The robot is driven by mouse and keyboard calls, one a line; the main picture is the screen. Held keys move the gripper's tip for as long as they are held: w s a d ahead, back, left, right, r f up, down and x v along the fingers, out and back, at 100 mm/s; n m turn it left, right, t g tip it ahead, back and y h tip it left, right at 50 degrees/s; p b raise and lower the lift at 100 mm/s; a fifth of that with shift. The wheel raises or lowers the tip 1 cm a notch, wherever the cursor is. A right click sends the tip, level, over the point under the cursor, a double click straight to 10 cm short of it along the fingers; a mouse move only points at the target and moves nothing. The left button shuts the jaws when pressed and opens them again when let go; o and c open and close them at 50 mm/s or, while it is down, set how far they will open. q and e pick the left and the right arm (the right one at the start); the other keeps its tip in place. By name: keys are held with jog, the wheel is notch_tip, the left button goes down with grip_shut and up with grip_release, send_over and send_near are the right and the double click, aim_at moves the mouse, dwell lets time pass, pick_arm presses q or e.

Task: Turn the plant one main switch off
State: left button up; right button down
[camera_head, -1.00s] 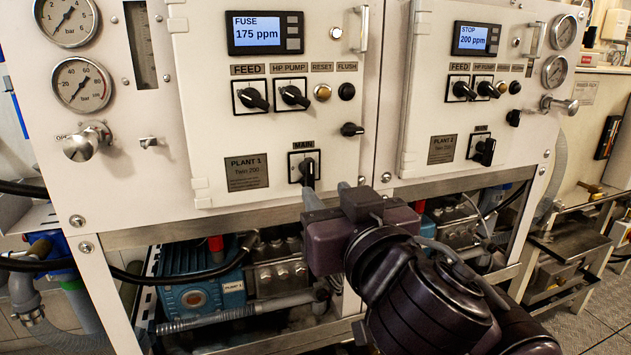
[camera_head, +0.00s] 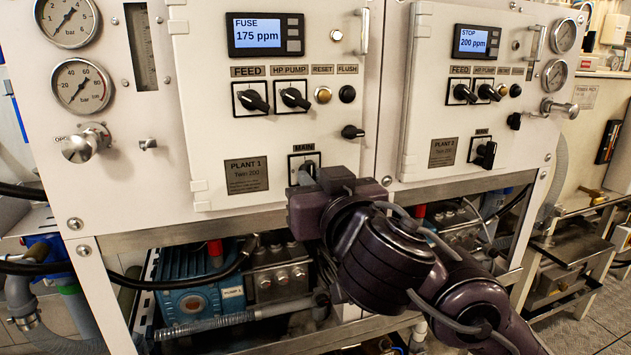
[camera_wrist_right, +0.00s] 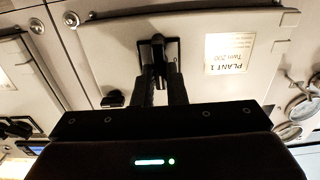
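The plant one main switch (camera_head: 303,161) is a black knob under the MAIN label on the plant 1 panel (camera_head: 250,206). In the head view my right gripper (camera_head: 306,178) covers its lower part. The right wrist view is upside down and shows the same switch (camera_wrist_right: 157,50), its handle roughly upright in that picture. There my right gripper's two fingers (camera_wrist_right: 161,80) are apart, with their tips at the handle's end, one toward each side. Whether they touch it I cannot tell. My left gripper is not in view.
FEED (camera_head: 252,98) and HP PUMP (camera_head: 293,98) knobs sit above. A small black knob (camera_head: 352,132) sticks out right of the main switch. The plant two main switch (camera_head: 484,153) is farther right. A blue pump (camera_head: 190,285) and hoses lie below the panel.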

jog(key=shift+n, duration=0.3)
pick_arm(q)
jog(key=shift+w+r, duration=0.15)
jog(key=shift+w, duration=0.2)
pick_arm(e)
jog(key=shift+n, duration=8.6)
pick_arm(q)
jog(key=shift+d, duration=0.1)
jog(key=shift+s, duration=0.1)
pick_arm(e)
jog(key=c, duration=1.5)
grip_release()
jog(key=shift+o, duration=0.2)
